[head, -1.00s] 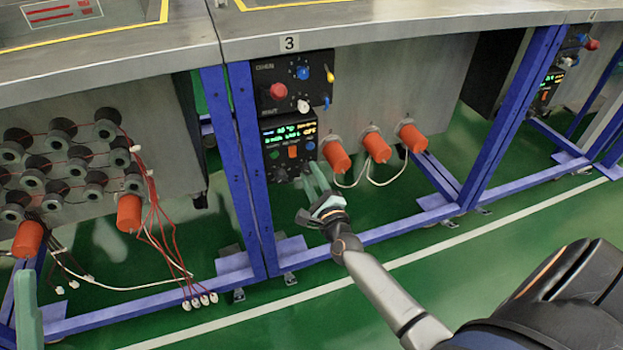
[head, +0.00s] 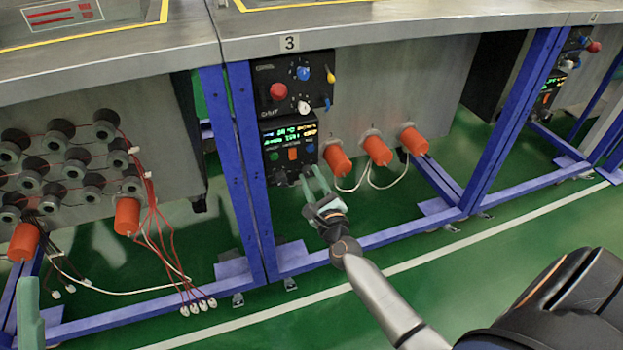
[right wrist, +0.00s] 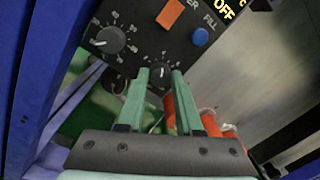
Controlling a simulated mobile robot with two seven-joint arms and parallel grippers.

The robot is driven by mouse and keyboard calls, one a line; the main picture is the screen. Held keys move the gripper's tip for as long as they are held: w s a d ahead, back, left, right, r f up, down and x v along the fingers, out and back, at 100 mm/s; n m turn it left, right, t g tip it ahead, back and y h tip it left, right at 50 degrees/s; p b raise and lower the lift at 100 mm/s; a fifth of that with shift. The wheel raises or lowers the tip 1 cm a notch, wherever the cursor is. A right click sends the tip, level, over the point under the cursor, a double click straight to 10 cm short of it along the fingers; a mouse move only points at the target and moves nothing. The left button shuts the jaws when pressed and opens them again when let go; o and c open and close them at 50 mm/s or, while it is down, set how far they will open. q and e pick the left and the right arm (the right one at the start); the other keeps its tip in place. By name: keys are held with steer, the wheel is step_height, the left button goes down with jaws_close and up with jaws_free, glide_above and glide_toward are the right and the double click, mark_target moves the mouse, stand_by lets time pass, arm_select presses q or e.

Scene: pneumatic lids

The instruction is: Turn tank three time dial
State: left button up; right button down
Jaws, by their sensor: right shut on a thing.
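Under the number 3 label (head: 289,43), a black control panel (head: 268,132) holds lit displays, buttons and dials along its lower edge. My right gripper (head: 312,178) is at the panel's lower right corner. In the right wrist view its green fingertips (right wrist: 161,75) are closed on either side of a small black dial (right wrist: 161,72) with a white mark. A larger black dial (right wrist: 110,40) sits to the left, outside the fingers. The dial's lettering is hidden or too small to read. One green finger of my left gripper (head: 30,318) shows at the lower left edge.
Orange caps (head: 337,160) with white cables stand right of the panel. A blue frame post (head: 245,165) runs close to its left. An upper panel has a red button (head: 278,91) and knobs. The green floor in front is clear.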

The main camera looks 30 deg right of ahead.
steer(key=c, duration=0.6)
jaws_free()
steer(key=shift+o, duration=0.2)
steer(key=p+v, duration=0.1)
steer(key=v, duration=1.1)
steer(key=shift+s, duration=0.25)
steer(key=shift+a+r, duration=0.1)
